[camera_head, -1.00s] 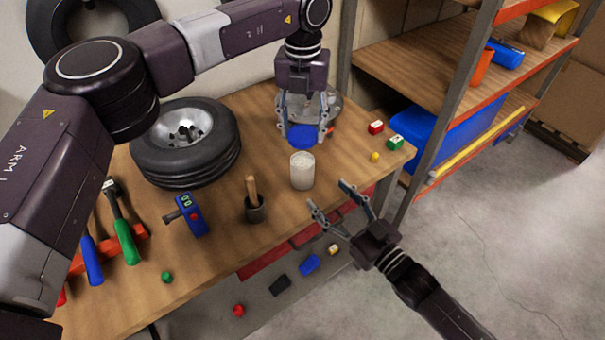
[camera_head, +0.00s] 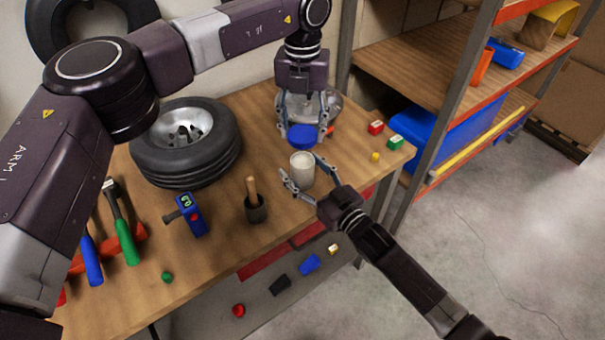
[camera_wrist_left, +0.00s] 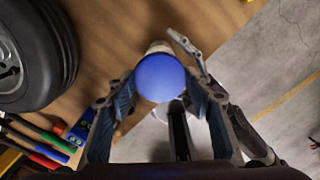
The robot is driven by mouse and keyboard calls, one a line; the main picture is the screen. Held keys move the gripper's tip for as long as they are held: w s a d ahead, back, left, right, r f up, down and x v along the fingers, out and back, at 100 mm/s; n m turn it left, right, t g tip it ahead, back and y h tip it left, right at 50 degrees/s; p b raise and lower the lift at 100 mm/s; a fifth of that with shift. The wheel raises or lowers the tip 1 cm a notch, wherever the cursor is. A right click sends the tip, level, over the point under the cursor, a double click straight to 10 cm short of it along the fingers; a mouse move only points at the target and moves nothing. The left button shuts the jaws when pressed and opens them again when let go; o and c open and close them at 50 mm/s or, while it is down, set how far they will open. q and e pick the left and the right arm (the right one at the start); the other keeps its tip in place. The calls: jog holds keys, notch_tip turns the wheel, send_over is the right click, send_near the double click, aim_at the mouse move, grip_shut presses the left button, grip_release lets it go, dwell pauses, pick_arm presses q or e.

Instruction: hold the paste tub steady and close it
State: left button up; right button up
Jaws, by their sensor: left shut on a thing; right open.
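The paste tub (camera_head: 302,171) is a white, open-topped cylinder standing upright on the workbench. My left gripper (camera_head: 301,133) is shut on the blue lid (camera_head: 301,138) and holds it just behind and above the tub. In the left wrist view the lid (camera_wrist_left: 160,78) sits between the fingers and hides most of the tub (camera_wrist_left: 159,47). My right gripper (camera_head: 304,180) is open, with one finger on each side of the tub. I cannot tell whether its fingers touch the tub.
A tyre (camera_head: 185,145) lies at the back left. A dark pot with a wooden handle (camera_head: 254,201) and a blue gauge (camera_head: 190,215) stand left of the tub. Small blocks (camera_head: 376,128) lie to the right. Metal shelves (camera_head: 460,100) rise beyond the bench.

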grip_shut()
pick_arm(q)
send_over(302, 163)
jog(key=shift+f, duration=2.5)
jog(key=shift+f, duration=0.9)
jog(key=shift+f, duration=0.55)
